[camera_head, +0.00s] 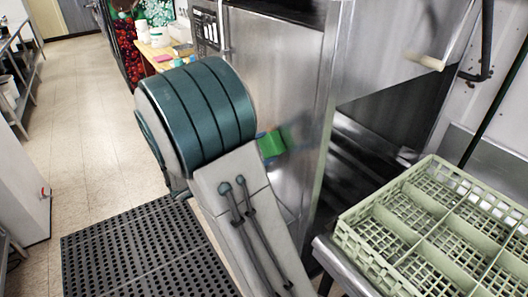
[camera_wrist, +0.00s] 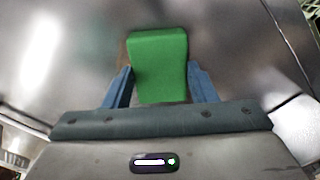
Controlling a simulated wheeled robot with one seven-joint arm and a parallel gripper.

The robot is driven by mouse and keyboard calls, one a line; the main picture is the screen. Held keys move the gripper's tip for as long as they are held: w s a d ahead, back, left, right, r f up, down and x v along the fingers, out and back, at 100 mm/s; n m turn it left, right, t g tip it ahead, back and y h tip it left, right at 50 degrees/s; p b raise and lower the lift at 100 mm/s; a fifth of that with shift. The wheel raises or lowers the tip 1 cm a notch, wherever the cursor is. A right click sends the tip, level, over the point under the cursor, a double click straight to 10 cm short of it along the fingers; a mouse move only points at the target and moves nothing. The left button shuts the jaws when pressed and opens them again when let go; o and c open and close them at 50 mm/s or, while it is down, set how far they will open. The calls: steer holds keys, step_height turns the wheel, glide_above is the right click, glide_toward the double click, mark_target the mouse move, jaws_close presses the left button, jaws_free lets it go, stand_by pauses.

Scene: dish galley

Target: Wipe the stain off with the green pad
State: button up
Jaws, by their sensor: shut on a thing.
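The green pad (camera_wrist: 158,62) is between the two blue fingers of my gripper (camera_wrist: 160,88) in the wrist view, and my gripper is shut on it. In the head view the pad (camera_head: 271,144) shows just past my arm, in front of the steel side of the dish machine (camera_head: 285,75). The pad is at or very close to this steel face; I cannot tell if it touches. A faint dull smudge may show on the steel right of the pad, but I cannot make out the stain clearly. My arm hides part of the panel and most of my gripper in the head view.
A pale green dish rack (camera_head: 345,238) stands on a steel counter at the right, beside the machine's dark opening. A black rubber mat (camera_head: 130,250) lies on the floor. A small wooden table (camera_head: 158,50) with several items stands at the back. The tiled floor at left is clear.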

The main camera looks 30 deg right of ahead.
mark_target(276, 151)
steer(key=shift+w+r+p, duration=0.25)
steer(key=shift+w+r, duration=0.05)
steer(key=shift+w, duration=0.35)
steer(key=shift+w+r+p, duration=0.2)
steer(key=shift+w+r, duration=0.1)
steer(key=shift+w, duration=0.4)
steer(key=shift+w+r+p, duration=0.25)
steer(key=shift+w+r, duration=0.05)
steer(key=shift+w, duration=0.35)
steer(key=shift+s+d+f+b, duration=0.1)
steer(key=shift+s+b, duration=0.05)
steer(key=shift+s, duration=1.9)
steer(key=shift+s+d+b, duration=0.1)
steer(key=shift+s+b, duration=0.05)
steer(key=shift+s, duration=1.85)
steer(key=shift+a, duration=0.1)
steer(key=a, duration=0.6)
steer(key=shift+s+a, duration=0.1)
steer(key=shift+a, duration=1.4)
